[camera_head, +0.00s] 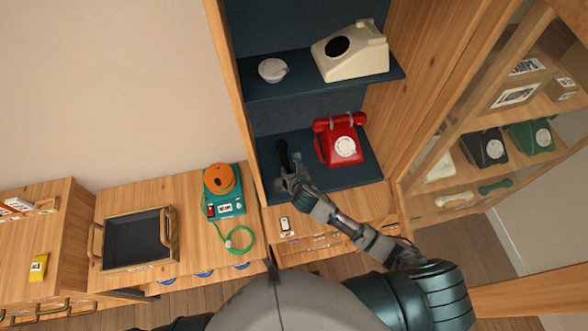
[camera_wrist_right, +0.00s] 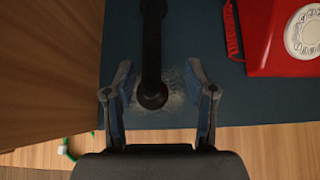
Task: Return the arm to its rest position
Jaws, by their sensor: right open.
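My right arm reaches from the lower right into the open cabinet. My right gripper (camera_head: 291,176) is over the front left of the lower shelf (camera_head: 335,184). A black handset-like object (camera_head: 282,153) is on that shelf, just beyond the gripper. In the right wrist view, my right gripper (camera_wrist_right: 161,88) is open, its two fingers apart on either side of the near rounded end of the black object (camera_wrist_right: 152,50). I see no finger closed on it. My left gripper is not in view.
A red dial phone (camera_head: 343,148) stands close to the right of the gripper. A cream phone (camera_head: 352,55) and a white dish (camera_head: 273,70) are on the upper shelf. The cabinet's left wall (camera_wrist_right: 45,60) is close. A teal-orange device (camera_head: 222,186) stands on the left counter.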

